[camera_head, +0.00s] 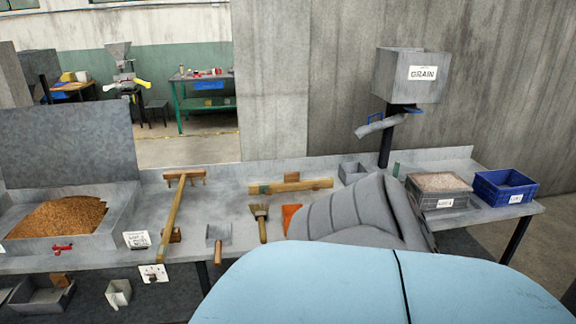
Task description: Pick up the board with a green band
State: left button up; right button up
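A wooden board with a green band (308,185) lies crosswise on the grey bench, toward its back and near the middle. The green band (265,189) is near the board's left end. A small wooden block (291,177) shows at its back edge. Neither of my grippers shows. A grey ribbed form, which looks like part of my own arm, covers the bench just in front and to the right of the board.
A long wooden tool (172,217) lies left of the board. A brush (261,222) and an orange piece (290,217) lie in front. A grain-filled tray (118,212) is far left; a grey crate (440,203) and blue crate (518,190) are right. The grain hopper (393,75) stands behind.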

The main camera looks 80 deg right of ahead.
aim_at(292, 182)
jog(key=z, duration=3.8)
